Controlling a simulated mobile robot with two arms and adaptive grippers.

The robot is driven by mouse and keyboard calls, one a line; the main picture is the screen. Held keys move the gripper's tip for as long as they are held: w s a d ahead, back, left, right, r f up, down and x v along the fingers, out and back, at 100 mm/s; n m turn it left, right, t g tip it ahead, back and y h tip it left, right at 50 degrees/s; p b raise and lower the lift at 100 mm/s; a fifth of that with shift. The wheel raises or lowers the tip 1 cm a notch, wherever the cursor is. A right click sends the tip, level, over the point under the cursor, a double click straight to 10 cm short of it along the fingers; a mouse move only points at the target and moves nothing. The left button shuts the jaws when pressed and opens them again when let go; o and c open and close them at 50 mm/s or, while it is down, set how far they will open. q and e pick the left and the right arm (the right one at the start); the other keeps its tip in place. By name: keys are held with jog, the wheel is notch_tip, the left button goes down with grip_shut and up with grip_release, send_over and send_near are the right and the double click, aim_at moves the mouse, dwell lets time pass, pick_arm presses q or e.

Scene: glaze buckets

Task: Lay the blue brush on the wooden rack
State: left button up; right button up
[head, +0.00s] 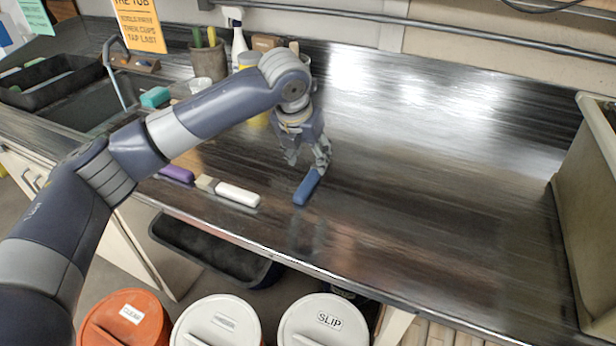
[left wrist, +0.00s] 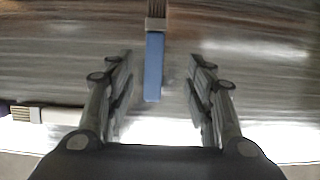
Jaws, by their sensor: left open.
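The blue brush (head: 306,188) lies on the dark, shiny counter near its front edge. My left gripper (head: 308,158) is open just above it, pointing down, and hides its far end. In the left wrist view the blue handle (left wrist: 154,66) shows between the spread fingers of the gripper (left wrist: 161,62), with clear gaps on both sides, and its bristle end points away. Light wooden slats (head: 462,339) show at the bottom edge of the head view; I cannot tell whether they are the wooden rack. My right gripper is not in view.
A white brush (head: 238,195) and a purple one (head: 177,174) lie left of the blue brush. Lidded buckets, one marked SLIP (head: 325,322), stand below the front edge. A beige bin (head: 596,200) stands at right. The counter's right half is clear.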

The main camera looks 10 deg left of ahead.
aim_at(311, 176)
pick_arm(q)
jog(key=x, duration=0.4)
jog(key=shift+w+f, duration=0.1)
jog(key=shift+w, duration=0.05)
jog(key=x, duration=0.1)
jog(key=p+x, duration=0.1)
jog(key=x, duration=0.2)
jog(key=shift+w+a+f, duration=0.1)
jog(key=shift+w+a, duration=0.05)
jog(key=shift+a, duration=0.15)
jog(key=shift+w+f, duration=0.2)
jog(key=shift+f, duration=0.2)
jog(key=shift+f+p, duration=0.1)
jog(key=shift+p, duration=0.4)
jog(key=shift+s, duration=0.15)
grip_shut()
jog(key=shift+f, duration=0.1)
